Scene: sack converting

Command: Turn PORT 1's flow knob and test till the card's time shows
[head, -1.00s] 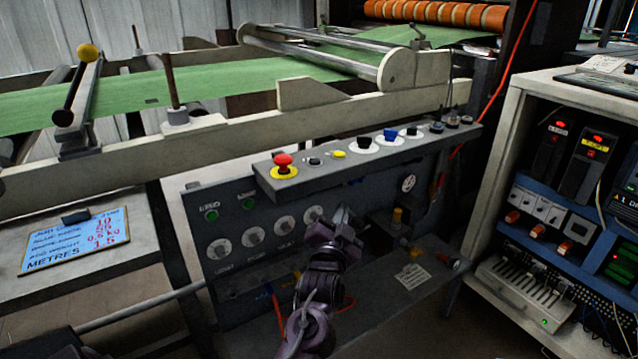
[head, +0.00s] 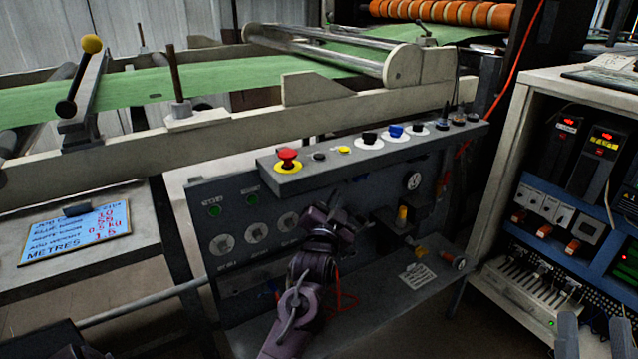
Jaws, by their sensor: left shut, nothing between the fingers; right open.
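The job card (head: 75,235) lies on the table at left; its lines include 0.5 kg and METRES 1.5. The dark control panel (head: 215,275) has several round white dials (head: 256,233) and green buttons (head: 214,211); their small labels are unreadable. I cannot tell which control is PORT 1's flow knob. My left gripper (head: 338,214) is shut and empty in front of the panel, hiding part of the dial row. My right gripper (head: 594,338) is open at the bottom right corner.
A sloping ledge with a red stop button (head: 288,159) and several knobs overhangs the panel. A white cabinet (head: 520,110) with displays and switches stands at right. A shelf (head: 385,300) with a small paper label juts out below. Green web (head: 200,78) runs behind.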

